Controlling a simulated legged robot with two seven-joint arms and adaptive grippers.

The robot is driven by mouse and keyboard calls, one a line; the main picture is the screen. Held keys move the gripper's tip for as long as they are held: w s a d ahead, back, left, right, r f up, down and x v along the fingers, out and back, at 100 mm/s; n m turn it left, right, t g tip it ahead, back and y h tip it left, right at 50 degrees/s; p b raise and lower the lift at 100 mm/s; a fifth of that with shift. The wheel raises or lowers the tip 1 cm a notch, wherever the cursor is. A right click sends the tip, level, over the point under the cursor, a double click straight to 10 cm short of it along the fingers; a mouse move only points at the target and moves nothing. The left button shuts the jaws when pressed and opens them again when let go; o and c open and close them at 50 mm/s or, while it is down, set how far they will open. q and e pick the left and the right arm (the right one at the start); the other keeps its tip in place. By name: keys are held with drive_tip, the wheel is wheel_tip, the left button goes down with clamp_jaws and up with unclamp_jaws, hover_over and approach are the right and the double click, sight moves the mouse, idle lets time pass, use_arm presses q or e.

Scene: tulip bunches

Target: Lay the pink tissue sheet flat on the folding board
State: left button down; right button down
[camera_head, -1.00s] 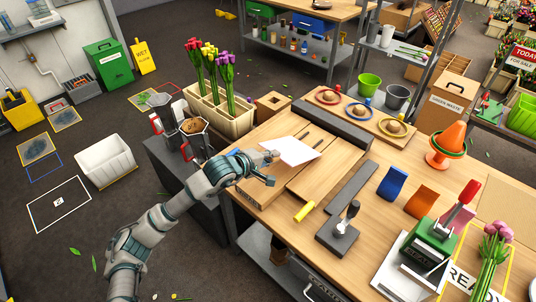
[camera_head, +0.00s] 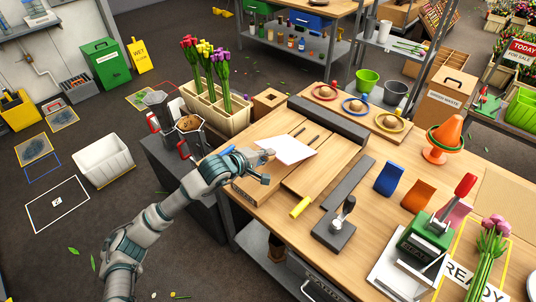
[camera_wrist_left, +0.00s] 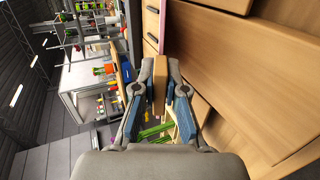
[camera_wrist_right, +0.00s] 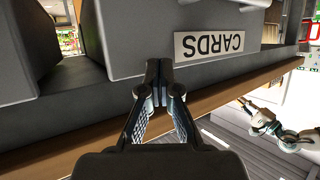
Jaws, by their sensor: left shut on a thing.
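The tissue sheet (camera_head: 287,149) looks almost white in the head view. It is over the left part of the wooden folding board (camera_head: 322,172); I cannot tell whether it touches the board. My left gripper (camera_head: 268,164) is at the sheet's left edge. In the left wrist view my left gripper (camera_wrist_left: 161,87) is shut on a tan, block-like piece, with a thin pink strip (camera_wrist_left: 163,24) beyond it that looks like the sheet seen edge-on. My right gripper (camera_wrist_right: 158,72) is shut and empty in front of a grey surface with a CARDS label, outside the head view.
A planter of tulips (camera_head: 214,112) and a grey bar (camera_head: 328,119) stand behind the board. A yellow cylinder (camera_head: 299,207) and a grey block with a black-handled tool (camera_head: 334,228) are in front. Stands, a stamp press (camera_head: 424,238) and a cone (camera_head: 444,136) fill the right side.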

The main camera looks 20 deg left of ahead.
use_arm(q)
drive_tip(key=shift+a+f, duration=0.2)
drive_tip(key=shift+a, duration=0.05)
drive_tip(key=c, duration=1.2)
unclamp_jaws()
drive_tip(key=shift+a, duration=0.6)
drive_tip(key=shift+o, duration=0.2)
drive_tip(key=shift+a+f, duration=0.1)
drive_tip(key=shift+a, duration=0.1)
drive_tip(key=shift+s+d+r, duration=0.15)
drive_tip(key=shift+d+r, duration=0.05)
drive_tip(key=shift+d, duration=0.25)
drive_tip(key=v, duration=1.1)
drive_tip(key=shift+s+a, duration=0.25)
drive_tip(key=shift+a, duration=0.15)
use_arm(e)
drive_tip(key=shift+a, duration=0.25)
use_arm(q)
drive_tip(key=shift+a+f, duration=0.1)
use_arm(e)
drive_tip(key=shift+a, duration=0.1)
